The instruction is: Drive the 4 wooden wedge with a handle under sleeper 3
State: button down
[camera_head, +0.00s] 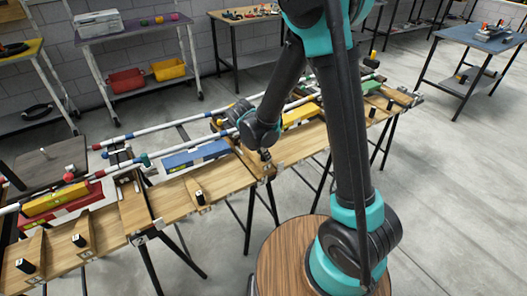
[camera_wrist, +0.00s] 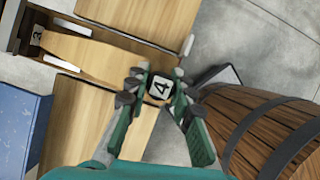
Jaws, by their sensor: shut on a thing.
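My gripper (camera_wrist: 151,85) is shut on the dark handle of the wedge marked 4 (camera_wrist: 160,88) in the wrist view. A pale wooden piece (camera_wrist: 85,54) runs from the handle toward the upper left and appears to be the wedge's body. Its far end lies close to a dark part marked 3 (camera_wrist: 37,39), which appears to be sleeper 3. I cannot tell whether the tip is under it. In the head view my gripper (camera_head: 265,157) is at the front edge of the wooden bench (camera_head: 235,175), and the wedge is mostly hidden.
Other wedges with black handles (camera_head: 200,197) (camera_head: 80,241) (camera_head: 27,266) stand on the bench to the left. Red-and-white rails (camera_head: 180,122) run along behind. In the wrist view a wooden barrel (camera_wrist: 265,130) is close at right.

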jog(key=shift+f, duration=0.9)
jog(key=shift+w+f, duration=0.1)
jog(key=shift+w, duration=0.05)
jog(key=shift+w+a+f, duration=0.1)
jog(key=shift+w+a, duration=1.1)
jog(key=shift+w, duration=0.55)
jog(key=shift+w+a+r, duration=0.1)
jog(key=shift+w+a, duration=1.1)
jog(key=shift+w, duration=0.55)
jog(key=shift+w+a+f, duration=0.1)
jog(key=shift+w+a, duration=1.1)
jog(key=shift+w, duration=0.55)
jog(key=c, duration=1.2)
grip_release()
jog(key=v, duration=1.2)
jog(key=shift+d, duration=0.1)
